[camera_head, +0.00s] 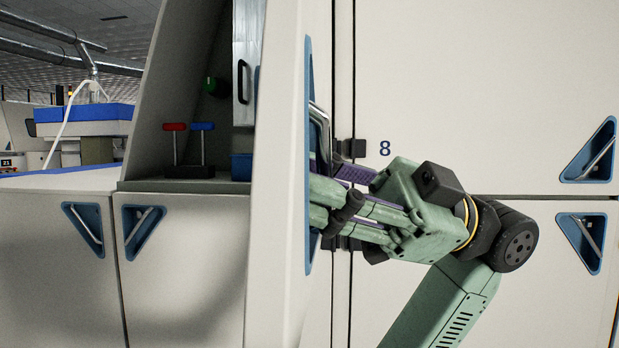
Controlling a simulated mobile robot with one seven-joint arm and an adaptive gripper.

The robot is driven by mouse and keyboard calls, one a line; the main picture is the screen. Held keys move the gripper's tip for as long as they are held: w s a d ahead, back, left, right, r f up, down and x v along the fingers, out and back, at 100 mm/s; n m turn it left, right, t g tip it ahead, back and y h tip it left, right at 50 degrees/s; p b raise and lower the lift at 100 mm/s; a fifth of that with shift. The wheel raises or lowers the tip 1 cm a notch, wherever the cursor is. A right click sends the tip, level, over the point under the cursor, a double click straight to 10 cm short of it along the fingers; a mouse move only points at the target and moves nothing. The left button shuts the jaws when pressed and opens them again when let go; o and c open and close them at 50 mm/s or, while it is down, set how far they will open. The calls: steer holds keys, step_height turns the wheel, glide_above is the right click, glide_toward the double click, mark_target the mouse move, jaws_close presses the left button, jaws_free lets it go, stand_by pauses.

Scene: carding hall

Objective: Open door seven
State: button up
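A cream door (275,210) is seen nearly edge-on in the middle of the head view. It stands out from the machine front, with its face turned to the right. No number shows on it, so I cannot confirm it is door seven. A tall blue recess (308,75) in its face holds a metal handle bar (320,118). My green gripper (328,195) reaches in from the right at this handle. Its fingertips and the lower part of the bar are hidden by the fingers and recess, so I cannot tell whether it grips the bar.
A cream panel marked 8 (470,85) is behind my gripper, with black hinge-like blocks (347,149) at its left edge. Left of the door is a bay with a red lever (175,128) and blue lever (202,128). Lower left panels (60,270) have triangular blue handle recesses.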

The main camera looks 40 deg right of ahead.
steer(key=shift+o, duration=0.4)
steer(key=v, duration=1.2)
